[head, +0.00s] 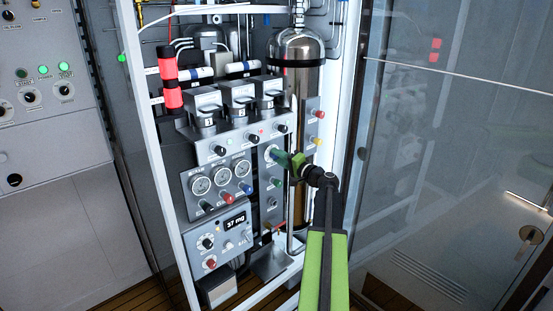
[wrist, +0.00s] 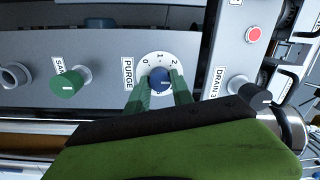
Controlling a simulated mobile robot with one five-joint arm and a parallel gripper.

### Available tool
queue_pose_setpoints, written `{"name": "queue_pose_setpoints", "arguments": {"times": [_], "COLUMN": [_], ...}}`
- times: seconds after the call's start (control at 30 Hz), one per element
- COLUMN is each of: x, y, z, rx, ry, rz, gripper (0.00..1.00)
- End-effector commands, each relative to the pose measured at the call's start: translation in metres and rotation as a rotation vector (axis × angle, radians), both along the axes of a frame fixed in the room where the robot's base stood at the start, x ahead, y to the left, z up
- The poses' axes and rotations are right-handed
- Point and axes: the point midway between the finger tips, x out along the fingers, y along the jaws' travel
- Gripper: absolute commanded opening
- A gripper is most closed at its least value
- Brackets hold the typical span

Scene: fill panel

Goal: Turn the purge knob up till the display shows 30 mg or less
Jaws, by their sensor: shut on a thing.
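The purge knob (wrist: 159,80) is a dark blue knob on a white dial marked 0, 1, 2 and further, beside a label reading PURGE (wrist: 128,74). My gripper (wrist: 160,91) has its green fingers on either side of the knob and is shut on it. In the head view my gripper (head: 287,158) reaches the right part of the panel, and the fingers mostly hide the knob. The display (head: 235,221) is low on the panel and appears to read 57 mg. The knob's pointer mark is too small to read surely.
A green sample knob (wrist: 68,84) sits left of the purge knob in the wrist view, and a dark drain knob (wrist: 254,95) sits to the right. Gauges (head: 222,178) lie left of my gripper in the head view. A steel cylinder (head: 297,75) stands above, and a glass door (head: 440,150) is at right.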

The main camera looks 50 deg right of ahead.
Motion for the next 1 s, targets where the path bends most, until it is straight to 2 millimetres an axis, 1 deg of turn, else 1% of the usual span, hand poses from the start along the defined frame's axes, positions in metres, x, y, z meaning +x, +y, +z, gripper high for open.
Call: {"name": "queue_pose_setpoints", "arguments": {"times": [0.07,0.1,0.23,0.53,0.63,0.77,1.0], "x": [0.001,0.001,0.0,-0.001,-0.011,-0.04,-0.109], "y": [-0.002,-0.002,-0.001,-0.001,0.0,0.002,0.005], "z": [0.002,0.002,0.001,0.0,0.0,-0.001,-0.004], "rx": [0.004,0.003,0.002,0.0,0.0,0.0,0.0], "ry": [-0.005,-0.005,-0.004,-0.002,-0.001,-0.001,-0.002], "rz": [-0.004,-0.004,-0.003,-0.003,-0.004,-0.005,-0.006], "gripper": [0.0,0.33,0.5,0.5,0.5,0.5,0.5]}}
